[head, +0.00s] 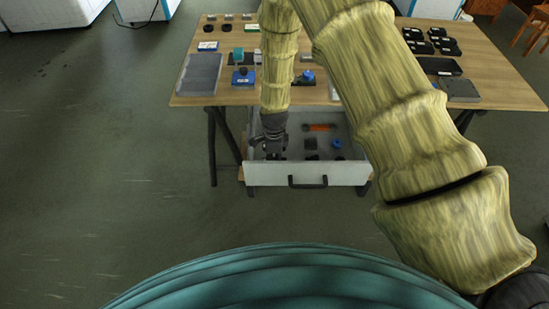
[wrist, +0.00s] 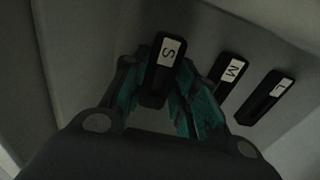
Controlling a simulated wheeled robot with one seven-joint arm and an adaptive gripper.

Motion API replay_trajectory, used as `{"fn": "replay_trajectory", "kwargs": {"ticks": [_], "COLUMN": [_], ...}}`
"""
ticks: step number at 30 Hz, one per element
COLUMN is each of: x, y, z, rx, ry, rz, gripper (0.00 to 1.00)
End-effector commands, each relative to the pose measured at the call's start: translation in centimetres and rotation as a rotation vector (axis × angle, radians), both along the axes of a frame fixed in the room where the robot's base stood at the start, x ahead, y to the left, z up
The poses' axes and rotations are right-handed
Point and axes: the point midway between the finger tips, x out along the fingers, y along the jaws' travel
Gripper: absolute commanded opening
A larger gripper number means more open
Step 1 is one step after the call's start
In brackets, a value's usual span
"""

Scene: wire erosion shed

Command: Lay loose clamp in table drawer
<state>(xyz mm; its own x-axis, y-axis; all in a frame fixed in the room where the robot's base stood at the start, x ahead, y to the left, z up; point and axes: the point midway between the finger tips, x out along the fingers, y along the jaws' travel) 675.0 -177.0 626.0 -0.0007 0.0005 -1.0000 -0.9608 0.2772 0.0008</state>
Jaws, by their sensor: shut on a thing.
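In the wrist view a black clamp (wrist: 163,64) with a white "S" label sits between the teal-padded fingers of my gripper (wrist: 158,82), which is shut on it. In the head view my gripper (head: 271,148) points down inside the left part of the open table drawer (head: 265,175); the clamp cannot be made out there. Two similar black pieces, labelled "M" (wrist: 228,82) and "L" (wrist: 265,97), lie to the right of the held one on the pale drawer floor. I cannot tell whether the held clamp touches the floor.
Further right in the drawer are an orange item (head: 319,127), a blue item (head: 336,144) and small dark pieces. The drawer has a black front handle (head: 308,182). The wooden table (head: 487,68) above holds a grey plate (head: 200,75), blue fixtures and black parts.

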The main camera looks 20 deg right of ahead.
Motion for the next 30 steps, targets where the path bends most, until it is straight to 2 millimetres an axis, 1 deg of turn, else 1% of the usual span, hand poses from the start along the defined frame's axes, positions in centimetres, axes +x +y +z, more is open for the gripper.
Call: {"fn": "replay_trajectory", "kwargs": {"ticks": [13,14,16,17,25,30], "x": [0.01,0.00,-0.01,-0.01,-0.01,0.04], "y": [-0.02,-0.03,-0.03,-0.03,-0.03,-0.02], "z": [-0.65,-0.58,-0.57,-0.57,-0.54,0.06], "rx": [0.000,0.000,0.000,0.000,0.000,0.000], "ry": [0.000,0.000,0.000,0.000,0.000,-0.001], "rz": [0.000,0.000,0.000,0.000,0.000,0.000], "gripper": [0.00,0.34,0.47,0.50,0.50,0.50]}}
